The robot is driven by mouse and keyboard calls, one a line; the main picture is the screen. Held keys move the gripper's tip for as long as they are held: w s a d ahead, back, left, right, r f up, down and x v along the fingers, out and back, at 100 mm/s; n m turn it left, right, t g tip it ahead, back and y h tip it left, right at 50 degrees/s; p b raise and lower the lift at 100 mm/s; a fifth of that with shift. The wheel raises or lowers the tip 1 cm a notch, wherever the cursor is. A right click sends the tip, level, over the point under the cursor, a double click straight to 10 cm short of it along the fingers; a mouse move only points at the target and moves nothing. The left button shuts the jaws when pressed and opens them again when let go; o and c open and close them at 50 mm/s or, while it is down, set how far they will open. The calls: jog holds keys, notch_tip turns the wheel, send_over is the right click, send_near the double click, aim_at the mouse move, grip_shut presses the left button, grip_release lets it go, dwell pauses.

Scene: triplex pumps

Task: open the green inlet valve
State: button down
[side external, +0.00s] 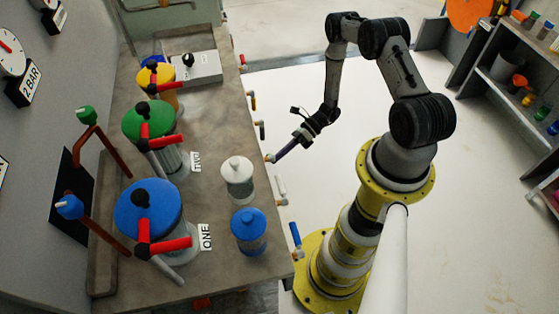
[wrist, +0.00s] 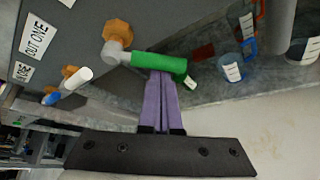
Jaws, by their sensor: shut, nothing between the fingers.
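The green valve handle (wrist: 158,64) shows in the wrist view as a short bar. It runs sideways from a grey-white fitting with an orange pipe end (wrist: 117,32). My gripper (wrist: 161,76) has its two purple fingers shut side by side with nothing between them. Their tips are at the lower side of the green handle, apparently touching or very close; the exact contact is hidden. In the side view my gripper (side external: 274,158) is at the bench's right edge, and I cannot make out the green handle there.
The bench (side external: 215,250) holds pumps with red levers (side external: 165,245) and two jars (side external: 237,178).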

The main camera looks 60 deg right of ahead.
jog(key=shift+w+d+r+n+t+h, duration=0.25)
jog(key=shift+r+n+h, duration=0.15)
jog(key=shift+r, duration=0.2)
jog(key=shift+w+d+r+n+t+h, duration=0.2)
jog(key=shift+w+d+r+n+h, duration=0.15)
jog(key=shift+r+n, duration=0.15)
jog(key=shift+w+d+r+n+t+h, duration=0.25)
jog(key=shift+r+n+h, duration=0.15)
jog(key=shift+r, duration=0.4)
notch_tip(320, 180, down, 4)
jog(key=s+a+v, duration=0.1)
jog(key=v, duration=0.9)
jog(key=shift+s+d+r, duration=0.2)
jog(key=shift+s, duration=0.2)
jog(key=shift+a, duration=0.1)
